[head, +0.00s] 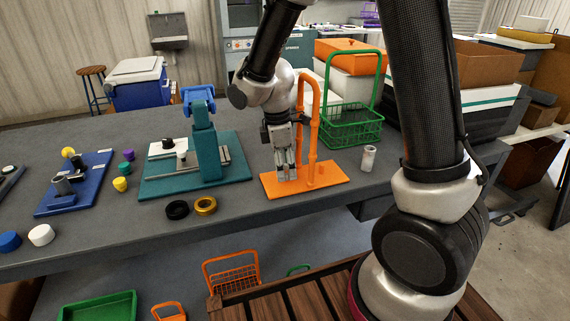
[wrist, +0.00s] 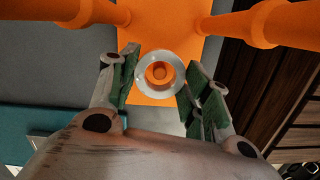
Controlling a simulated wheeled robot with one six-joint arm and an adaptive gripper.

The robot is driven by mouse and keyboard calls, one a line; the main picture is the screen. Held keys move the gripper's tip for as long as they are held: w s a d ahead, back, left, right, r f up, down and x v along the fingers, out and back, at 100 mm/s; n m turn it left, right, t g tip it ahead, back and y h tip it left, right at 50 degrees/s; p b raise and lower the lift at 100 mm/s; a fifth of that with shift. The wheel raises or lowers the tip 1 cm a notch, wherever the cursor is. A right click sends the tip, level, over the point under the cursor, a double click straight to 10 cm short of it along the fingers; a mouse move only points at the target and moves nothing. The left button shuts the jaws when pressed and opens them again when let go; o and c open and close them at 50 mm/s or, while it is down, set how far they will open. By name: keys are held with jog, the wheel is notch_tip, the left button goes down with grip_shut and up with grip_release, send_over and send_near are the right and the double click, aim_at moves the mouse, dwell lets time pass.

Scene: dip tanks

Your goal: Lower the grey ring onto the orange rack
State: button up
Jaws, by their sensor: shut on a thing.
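The grey ring (wrist: 159,94) is pale and round. In the wrist view it sits between the green-padded fingers of my gripper (wrist: 158,76), which are shut on it. A round orange part shows through its hole; I cannot tell whether the ring is around it or above it. The orange rack (head: 333,178) has a flat base plate and a tall arched frame on the bench. It also shows in the wrist view (wrist: 185,30). In the head view my gripper (head: 287,177) points down low over the plate, beside the arch. The ring is hard to make out there.
A green wire basket (head: 350,132) stands behind the rack, and a small grey cup (head: 368,160) to its right. A teal fixture (head: 235,165) is to the left. A black ring (head: 177,209) and a gold ring (head: 205,205) lie on the bench at front left.

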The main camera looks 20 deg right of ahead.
jog(key=shift+f, duration=0.85)
dwell(0.6)
jog(key=o, duration=1.2)
jog(key=shift+o, duration=0.2)
jog(key=o, duration=0.5)
jog(key=shift+c, duration=0.2)
jog(key=shift+r, duration=4.05)
